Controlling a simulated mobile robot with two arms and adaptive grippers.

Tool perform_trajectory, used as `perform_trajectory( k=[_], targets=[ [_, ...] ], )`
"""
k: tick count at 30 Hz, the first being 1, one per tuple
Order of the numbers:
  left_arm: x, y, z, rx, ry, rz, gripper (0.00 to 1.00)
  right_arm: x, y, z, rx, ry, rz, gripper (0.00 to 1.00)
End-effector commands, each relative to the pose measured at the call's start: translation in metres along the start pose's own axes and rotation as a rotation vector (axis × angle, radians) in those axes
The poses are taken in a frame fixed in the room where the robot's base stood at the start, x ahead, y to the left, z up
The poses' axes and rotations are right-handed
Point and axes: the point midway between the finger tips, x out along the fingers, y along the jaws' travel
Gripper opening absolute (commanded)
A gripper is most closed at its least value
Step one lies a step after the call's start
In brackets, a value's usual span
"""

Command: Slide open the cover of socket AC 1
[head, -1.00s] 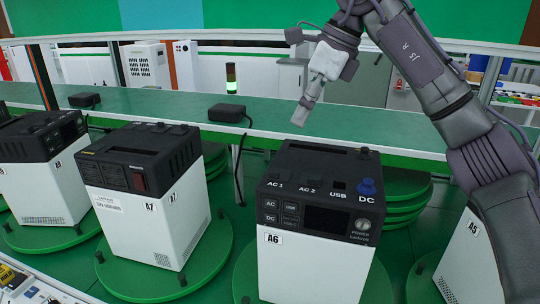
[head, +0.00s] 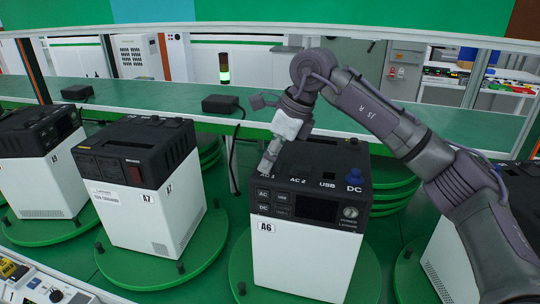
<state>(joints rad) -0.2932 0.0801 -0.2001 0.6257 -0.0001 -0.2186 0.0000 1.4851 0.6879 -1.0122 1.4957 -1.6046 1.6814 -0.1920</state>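The power unit A6 (head: 300,255) stands on a green turntable in the middle of the head view, with a black top labelled AC 1, AC 2, USB and DC. The AC 1 socket cover (head: 266,174) is at the left of the top and is partly hidden by my fingertips. My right gripper (head: 268,166) points down at the AC 1 label, at or just above the surface; contact cannot be made out. Its fingers look closed together with nothing visible between them. My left gripper is not in view.
Unit A7 (head: 152,215) stands on its own turntable to the left, with another unit (head: 38,190) beyond it. A unit at the right is partly behind my arm. A green shelf (head: 330,123) with black boxes (head: 221,104) runs behind.

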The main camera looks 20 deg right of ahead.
Motion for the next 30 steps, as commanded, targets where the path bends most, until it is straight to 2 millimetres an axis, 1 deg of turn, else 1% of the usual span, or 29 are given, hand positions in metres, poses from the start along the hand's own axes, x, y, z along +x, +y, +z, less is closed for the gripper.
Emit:
perform_trajectory(
  k=[4, 5, 9, 11, 23, 26, 30],
  targets=[
    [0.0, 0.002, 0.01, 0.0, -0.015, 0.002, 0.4, 0.0, 0.0, 0.0, 0.0, 0.0, 0.0, 0.33],
    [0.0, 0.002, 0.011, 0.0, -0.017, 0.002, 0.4, 0.0, 0.0, 0.0, 0.0, 0.0, 0.0, 0.32],
    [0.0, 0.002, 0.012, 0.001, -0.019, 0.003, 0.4, 0.0, 0.0, 0.0, 0.0, 0.0, 0.0, 0.08],
    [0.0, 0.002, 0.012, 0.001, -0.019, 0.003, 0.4, 0.0, 0.0, 0.0, 0.0, 0.0, 0.001, 0.0],
    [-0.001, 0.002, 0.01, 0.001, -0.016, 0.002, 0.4, -0.001, -0.001, 0.0, 0.001, 0.0, 0.001, 0.0],
    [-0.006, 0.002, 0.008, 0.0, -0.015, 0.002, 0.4, -0.002, -0.012, 0.001, 0.004, 0.0, 0.002, 0.0],
    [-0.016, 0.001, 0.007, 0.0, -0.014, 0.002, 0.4, -0.003, -0.037, 0.002, 0.005, 0.0, 0.002, 0.0]
  ],
)
